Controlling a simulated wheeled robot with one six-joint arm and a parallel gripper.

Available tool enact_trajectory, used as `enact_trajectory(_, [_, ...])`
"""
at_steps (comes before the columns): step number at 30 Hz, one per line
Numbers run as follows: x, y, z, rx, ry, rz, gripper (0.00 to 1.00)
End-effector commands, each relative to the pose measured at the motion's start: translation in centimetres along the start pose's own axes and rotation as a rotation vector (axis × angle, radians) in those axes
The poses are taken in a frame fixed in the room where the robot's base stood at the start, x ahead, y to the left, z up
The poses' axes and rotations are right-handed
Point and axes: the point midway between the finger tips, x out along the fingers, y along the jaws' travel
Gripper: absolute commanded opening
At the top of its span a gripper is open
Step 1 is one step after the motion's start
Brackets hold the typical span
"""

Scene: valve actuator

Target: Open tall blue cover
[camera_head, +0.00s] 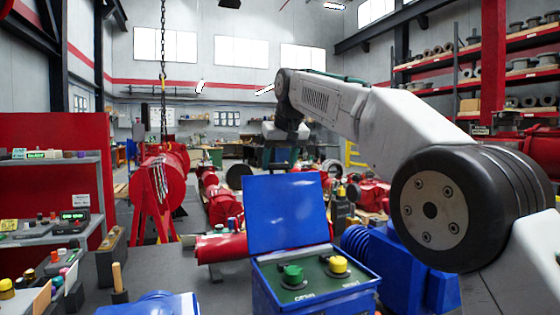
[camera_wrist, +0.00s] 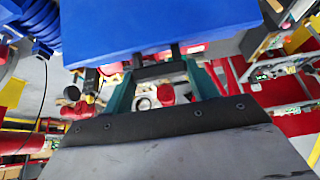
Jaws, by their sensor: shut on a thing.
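The tall blue cover (camera_head: 285,212) stands raised, nearly upright, at the back edge of the blue box (camera_head: 315,300). The box's panel shows a green knob (camera_head: 292,274) and a yellow knob (camera_head: 338,264). My gripper (camera_head: 283,163) is at the cover's top edge, partly hidden behind it. In the wrist view the cover (camera_wrist: 160,25) fills the top middle, and the teal fingers of my gripper (camera_wrist: 158,56) reach to its edge. My gripper is shut on the cover; the fingertips' contact is mostly hidden.
A blue motor (camera_head: 395,265) stands right of the box. A red cylinder (camera_head: 221,247) lies left of it. A blue part (camera_head: 150,304) is at the front left. A hanging chain (camera_head: 163,70) and a red stand (camera_head: 157,200) are farther left. Grey table surface shows left of the box.

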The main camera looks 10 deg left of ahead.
Motion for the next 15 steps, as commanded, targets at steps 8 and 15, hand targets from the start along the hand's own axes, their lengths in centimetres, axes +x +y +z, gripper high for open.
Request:
enact_trajectory(8, [-0.57,0.00,-0.28,0.000,0.016,-0.002,0.80])
enact_trajectory(15, [-0.33,-0.05,-0.16,0.000,0.009,-0.001,0.80])
